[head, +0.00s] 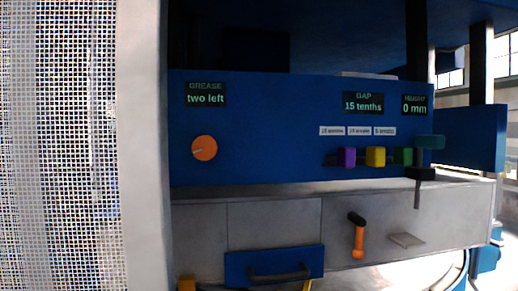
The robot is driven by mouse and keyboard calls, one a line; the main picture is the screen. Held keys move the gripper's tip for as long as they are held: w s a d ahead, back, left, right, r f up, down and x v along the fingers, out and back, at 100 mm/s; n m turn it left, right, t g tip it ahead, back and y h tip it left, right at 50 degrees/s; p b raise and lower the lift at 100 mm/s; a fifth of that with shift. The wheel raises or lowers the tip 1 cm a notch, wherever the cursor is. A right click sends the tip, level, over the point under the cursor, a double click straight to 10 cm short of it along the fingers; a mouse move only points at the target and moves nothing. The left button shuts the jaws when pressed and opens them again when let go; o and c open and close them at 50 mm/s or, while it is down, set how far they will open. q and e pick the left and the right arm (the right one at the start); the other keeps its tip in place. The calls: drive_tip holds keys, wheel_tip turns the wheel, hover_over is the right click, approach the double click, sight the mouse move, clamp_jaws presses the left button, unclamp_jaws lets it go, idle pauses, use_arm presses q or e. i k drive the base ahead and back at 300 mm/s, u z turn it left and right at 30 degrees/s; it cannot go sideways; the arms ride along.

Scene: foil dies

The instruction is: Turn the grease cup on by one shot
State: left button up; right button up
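The grease cup appears to be the round orange knob (204,148) on the left part of the blue machine panel (270,140). A short pale mark on its face points left and slightly down. Above it a dark display (206,95) reads "GREASE two left". The knob is in plain view with nothing in front of it. Neither of my grippers is in view.
Displays read "GAP 15 tenths" (363,102) and "HEIGHT 0 mm" (414,105). Purple (348,157), yellow (376,156) and green (404,156) blocks sit at right. Below are an orange lever (358,240) and a blue handled front (274,266). A mesh guard (60,150) stands at left.

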sight(204, 148)
drive_tip(key=z, duration=0.35)
drive_tip(key=k, duration=1.35)
drive_tip(key=u, duration=1.3)
